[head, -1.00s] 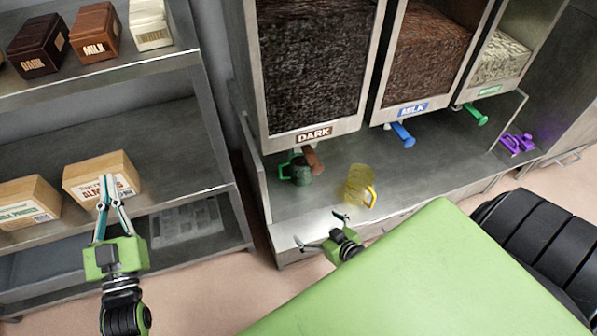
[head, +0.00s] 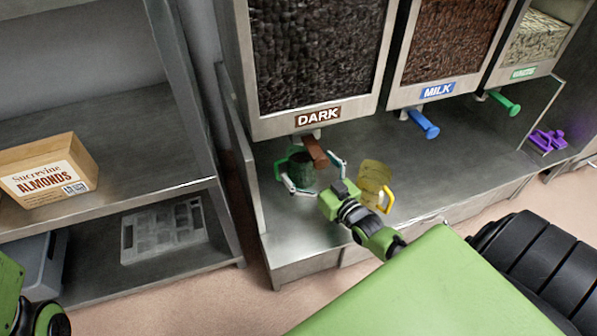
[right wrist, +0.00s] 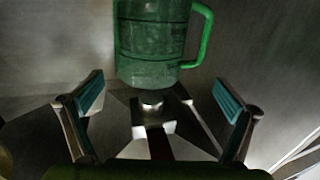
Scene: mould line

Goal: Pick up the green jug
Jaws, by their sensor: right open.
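The green jug (head: 300,168) stands upright on the steel counter under the DARK dispenser, its handle to the left in the head view. My right gripper (head: 313,175) is open, its fingers pointing at the jug from the front. In the right wrist view the jug (right wrist: 152,45) is straight ahead, between the lines of the spread fingers (right wrist: 158,90), with nothing gripped. Whether a fingertip touches the jug I cannot tell. Only a green and black part of my left arm shows at the lower left; its fingers are out of view.
The brown DARK tap (head: 314,150) hangs just above the green jug. Purple items (head: 548,141) lie at the counter's far right. An almonds box (head: 48,170) sits on the left shelf.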

